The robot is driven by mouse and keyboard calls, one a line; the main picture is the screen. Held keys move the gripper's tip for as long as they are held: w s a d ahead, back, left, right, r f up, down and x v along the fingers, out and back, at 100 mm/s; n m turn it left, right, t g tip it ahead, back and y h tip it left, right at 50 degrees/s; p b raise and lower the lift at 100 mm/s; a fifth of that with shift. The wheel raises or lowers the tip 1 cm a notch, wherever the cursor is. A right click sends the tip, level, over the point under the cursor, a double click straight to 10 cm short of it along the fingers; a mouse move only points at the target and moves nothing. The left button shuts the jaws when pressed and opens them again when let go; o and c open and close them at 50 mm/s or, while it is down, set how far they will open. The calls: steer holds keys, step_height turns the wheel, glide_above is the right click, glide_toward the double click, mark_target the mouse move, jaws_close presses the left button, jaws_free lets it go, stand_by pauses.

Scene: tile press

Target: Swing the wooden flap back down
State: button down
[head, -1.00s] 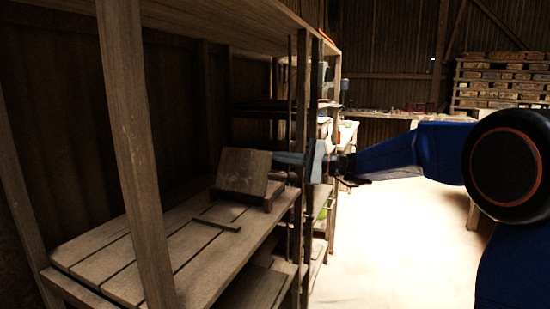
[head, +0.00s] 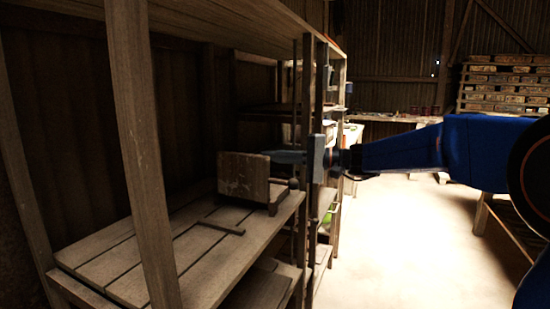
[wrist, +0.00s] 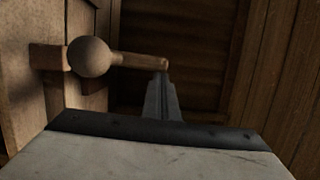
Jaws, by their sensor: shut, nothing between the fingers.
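The wooden flap (head: 243,177) is a square board standing about upright on its low wooden base (head: 278,196), on the shelf. My gripper (head: 272,157) is shut and empty, with its fingertips at the flap's upper right edge; I cannot tell whether they touch it. In the wrist view my shut fingers (wrist: 162,95) point at the end of a wooden bar (wrist: 140,61). A round wooden knob (wrist: 92,56) sits at the bar's left end. A small knob (head: 293,183) also shows beside the flap in the head view.
The slatted shelf (head: 170,250) has a thin loose-looking strip (head: 220,228) in front of the flap. Upright posts (head: 140,150) stand at the near left and close by my gripper. Bare floor (head: 410,240) lies to the right, with stacked pallets (head: 505,85) behind.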

mark_target(270, 158)
steer(key=shift+s+a+r+n, duration=0.1)
steer(key=shift+s+a+n, duration=0.2)
steer(key=shift+s+n, duration=0.35)
steer(key=shift+s+a+r+n, duration=0.1)
steer(key=shift+s+a+n, duration=0.15)
steer(key=shift+s+n, duration=0.4)
steer(key=shift+s+a+f+n+t+h, duration=0.4)
steer(key=shift+s+a+f+n+h, duration=0.25)
steer(key=shift+s+f+n, duration=0.95)
steer(key=shift+s+a+f+n+t+h, duration=0.45)
steer(key=shift+s+a+f+n, duration=0.45)
steer(key=shift+s+n, duration=1.2)
steer(key=shift+s+a+f+n+t+h, duration=0.35)
steer(key=shift+s+a+f+n+h, duration=0.2)
steer(key=shift+s+f+n, duration=1.3)
steer(key=shift+s+a+f, duration=0.1)
steer(key=shift+s+f, duration=0.25)
steer(key=shift+f, duration=0.35)
steer(key=shift+s+f, duration=0.35)
steer(key=shift+f, duration=0.35)
steer(key=shift+f, duration=0.3)
